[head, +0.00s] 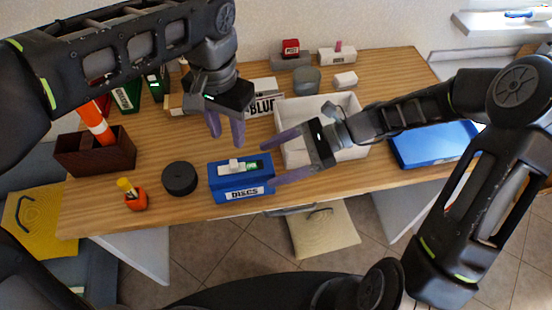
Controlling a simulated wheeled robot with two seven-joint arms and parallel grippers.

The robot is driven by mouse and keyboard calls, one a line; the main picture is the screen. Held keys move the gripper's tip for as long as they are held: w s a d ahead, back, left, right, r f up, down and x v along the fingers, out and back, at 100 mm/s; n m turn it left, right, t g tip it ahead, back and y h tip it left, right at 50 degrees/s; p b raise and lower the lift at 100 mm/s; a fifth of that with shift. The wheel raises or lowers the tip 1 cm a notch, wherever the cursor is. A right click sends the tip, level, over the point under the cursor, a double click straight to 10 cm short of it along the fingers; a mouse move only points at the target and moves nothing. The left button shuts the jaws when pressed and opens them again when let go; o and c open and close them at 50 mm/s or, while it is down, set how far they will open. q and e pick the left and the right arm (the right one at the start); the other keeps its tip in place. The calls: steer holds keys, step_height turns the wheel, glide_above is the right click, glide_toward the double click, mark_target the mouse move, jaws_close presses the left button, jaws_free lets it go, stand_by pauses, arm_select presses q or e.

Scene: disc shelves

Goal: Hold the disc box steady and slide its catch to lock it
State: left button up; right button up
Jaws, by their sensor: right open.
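The blue disc box (222,190) stands near the front edge of the table, with a "DISCS" label on its front. On its top is a white catch (234,165) on a pale plate, with a green patch to the right of the catch. My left gripper (226,142) is above and behind the box, fingers pointing down and apart, with nothing between them. My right gripper (267,168) is at the box's right end, its purple fingers spread apart and pointing left. I cannot tell whether the nearer right finger touches the box.
A black round disc (180,178) and an orange-and-yellow item (136,198) lie left of the box. A white bin (353,150) stands behind my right gripper. A brown holder (85,152) is at the left, a blue tray (425,158) at the right. The table edge is close in front.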

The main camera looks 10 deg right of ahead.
mark_target(245, 174)
steer(key=shift+a, duration=0.1)
steer(key=x, duration=0.7)
steer(key=shift+a+f, duration=0.15)
steer(key=shift+a, duration=0.15)
steer(key=shift+c, duration=0.4)
